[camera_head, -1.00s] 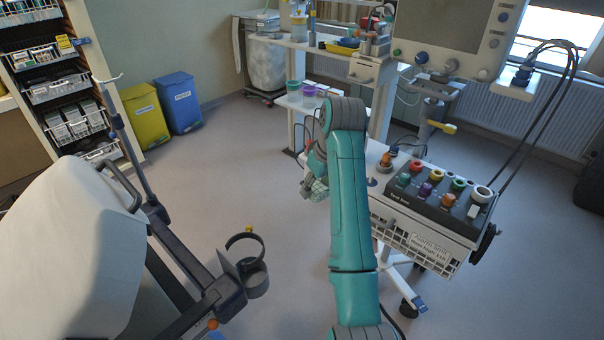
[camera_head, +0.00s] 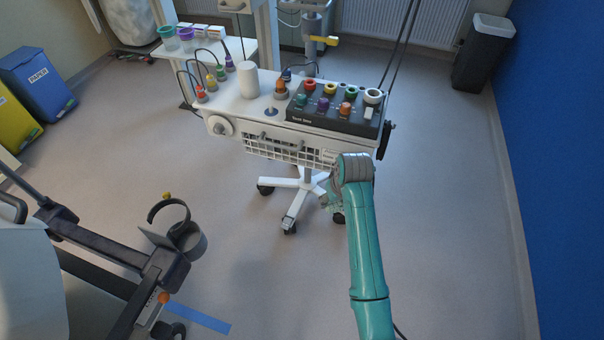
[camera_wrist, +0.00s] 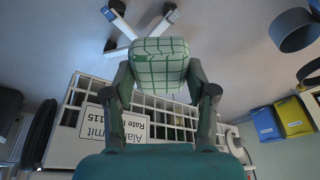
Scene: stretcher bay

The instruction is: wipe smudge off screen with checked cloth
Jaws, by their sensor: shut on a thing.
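The checked cloth (camera_wrist: 158,58) is white with green lines and looks like a folded pad. In the wrist view, my gripper (camera_wrist: 159,82) is shut on it, with one finger on each side. The cloth is in front of the wire basket (camera_wrist: 172,128) of the wheeled stand. In the head view, my gripper is mostly hidden behind my teal arm, low beside the basket front (camera_head: 292,150). The screen and its smudge are not in view now.
The stand's shelf holds a black box with coloured knobs (camera_head: 335,108), a white cylinder (camera_head: 248,80) and coloured plugs. Its wheeled base (camera_head: 300,188) is below. A stretcher rail with a cup ring (camera_head: 188,235) stands at left. Floor between is clear.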

